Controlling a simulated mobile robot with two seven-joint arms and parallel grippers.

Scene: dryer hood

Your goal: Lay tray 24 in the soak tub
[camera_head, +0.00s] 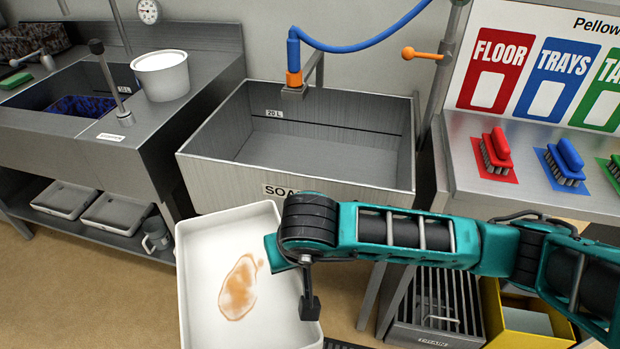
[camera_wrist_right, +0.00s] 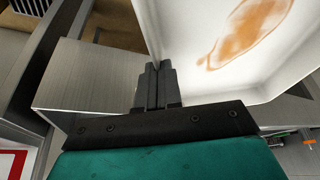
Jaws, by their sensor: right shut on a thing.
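A white tray (camera_head: 208,250) with an orange-brown stain inside hangs in front of the soak tub. My right gripper (camera_head: 310,308) is shut on the tray's right edge in the head view. The right wrist view shows the jaws (camera_wrist_right: 157,85) closed on the tray's wall, with the stained inside of the tray (camera_wrist_right: 205,25) beyond. The tray's number does not show. The grey soak tub (camera_head: 310,180) stands open behind the tray, with a "20 L" line on its inner back wall. No water shows in it. My left gripper is not in view.
A blue hose (camera_head: 360,46) with an orange nozzle hangs over the tub's back edge. A white bucket (camera_head: 160,76) stands on the sink counter at left. Red (camera_head: 496,152) and blue (camera_head: 560,162) brushes lie on the right bench. A yellow bin (camera_head: 525,315) is below.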

